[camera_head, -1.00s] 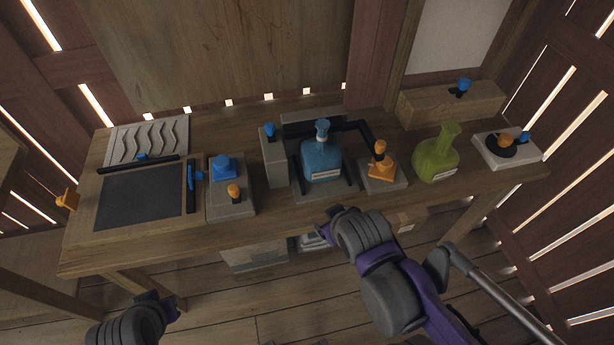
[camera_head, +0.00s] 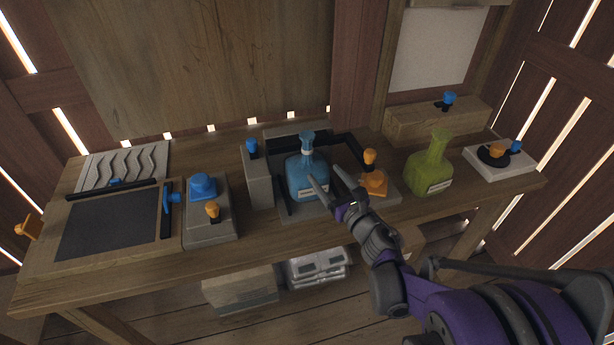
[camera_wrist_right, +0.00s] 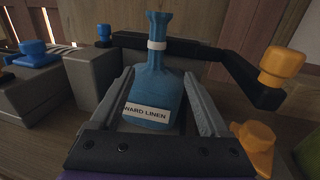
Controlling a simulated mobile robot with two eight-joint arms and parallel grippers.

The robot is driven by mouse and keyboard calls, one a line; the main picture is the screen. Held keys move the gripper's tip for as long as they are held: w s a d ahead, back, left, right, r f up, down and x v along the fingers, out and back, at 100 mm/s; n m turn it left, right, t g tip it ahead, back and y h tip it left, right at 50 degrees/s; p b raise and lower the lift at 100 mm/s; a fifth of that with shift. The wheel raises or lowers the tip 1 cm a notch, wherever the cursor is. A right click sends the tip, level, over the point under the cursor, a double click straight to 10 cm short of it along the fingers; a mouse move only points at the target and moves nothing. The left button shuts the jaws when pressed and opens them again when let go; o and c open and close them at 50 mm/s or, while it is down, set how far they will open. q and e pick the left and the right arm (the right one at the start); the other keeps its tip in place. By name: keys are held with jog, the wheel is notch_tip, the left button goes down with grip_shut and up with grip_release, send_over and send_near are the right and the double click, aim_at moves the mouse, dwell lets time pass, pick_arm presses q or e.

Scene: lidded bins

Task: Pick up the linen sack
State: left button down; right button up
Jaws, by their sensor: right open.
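The linen sack is a blue, bottle-shaped sack (camera_head: 306,178) with a narrow neck and a light band. It stands upright on a grey fixture on the bench. In the right wrist view the sack (camera_wrist_right: 158,80) carries a white label reading "...WARD LINEN". My right gripper (camera_head: 333,190) is open in front of the sack. In the wrist view its two fingers (camera_wrist_right: 155,95) show left and right of the sack's body, with the sack between or just beyond them; contact cannot be told. My left gripper is out of view.
A green sack (camera_head: 428,165) stands to the right. An orange-knobbed lever (camera_head: 369,158) and an orange piece (camera_head: 373,184) sit close right of the blue sack. A grey block with a blue knob (camera_head: 256,175) is close on its left. A wooden box (camera_head: 437,120) is behind.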

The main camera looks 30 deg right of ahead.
aim_at(310, 161)
jog(key=w, duration=0.8)
jog(key=shift+a+f, duration=0.2)
grip_shut()
dwell(1.2)
